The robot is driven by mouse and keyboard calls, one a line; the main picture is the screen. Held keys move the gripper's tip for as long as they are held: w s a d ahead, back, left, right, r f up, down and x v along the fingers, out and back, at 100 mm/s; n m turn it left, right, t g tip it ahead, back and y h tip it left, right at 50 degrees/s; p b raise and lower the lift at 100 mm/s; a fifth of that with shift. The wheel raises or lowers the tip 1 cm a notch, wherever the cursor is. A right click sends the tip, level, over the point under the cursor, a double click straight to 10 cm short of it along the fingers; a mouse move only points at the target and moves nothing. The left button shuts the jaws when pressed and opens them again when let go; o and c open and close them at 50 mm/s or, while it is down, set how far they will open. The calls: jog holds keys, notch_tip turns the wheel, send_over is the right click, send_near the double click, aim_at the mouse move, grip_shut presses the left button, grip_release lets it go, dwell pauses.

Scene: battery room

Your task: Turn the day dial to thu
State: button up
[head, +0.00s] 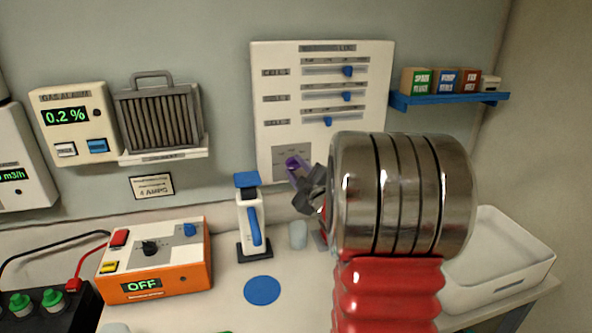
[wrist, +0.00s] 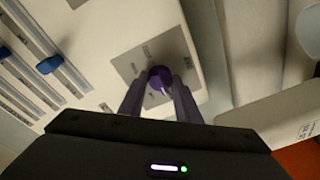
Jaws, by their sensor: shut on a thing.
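The day dial is a purple knob (wrist: 160,82) on a grey square plate (wrist: 135,62) low on the white wall panel. In the head view the purple knob (head: 294,166) shows at the tip of my gripper (head: 308,185). In the wrist view the two fingers of my gripper (wrist: 160,92) are on either side of the knob and shut on it. A pale pointer line shows on the knob. The small labels around the dial are too blurred to read, and my arm covers part of the panel in the head view.
The panel (head: 384,100) has three sliders with blue knobs above the dial. A white and blue stand device (head: 250,215), an orange box reading OFF (head: 150,290) and a white tray (head: 500,290) are on the bench. A blue shelf (head: 450,101) holds small boxes.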

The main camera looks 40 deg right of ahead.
jog(key=shift+a+f, duration=0.1)
jog(key=c, duration=0.4)
jog(key=shift+o, duration=0.2)
jog(key=shift+m, duration=0.3)
jog(key=m, duration=0.5)
jog(key=shift+f+m, duration=0.2)
jog(key=shift+m, duration=0.1)
jog(key=m, duration=0.4)
jog(key=shift+a+f+m+t+h, duration=0.1)
jog(key=shift+m+t+h, duration=0.2)
jog(key=shift+m+h, duration=0.1)
jog(key=m, duration=0.4)
jog(key=shift+w+h, duration=0.1)
jog(key=shift+h, duration=0.3)
jog(key=m+h, duration=0.1)
jog(key=m, duration=0.6)
jog(key=shift+a, duration=0.1)
jog(key=m+g+h, duration=0.1)
jog(key=m, duration=0.6)
jog(key=shift+f, duration=0.1)
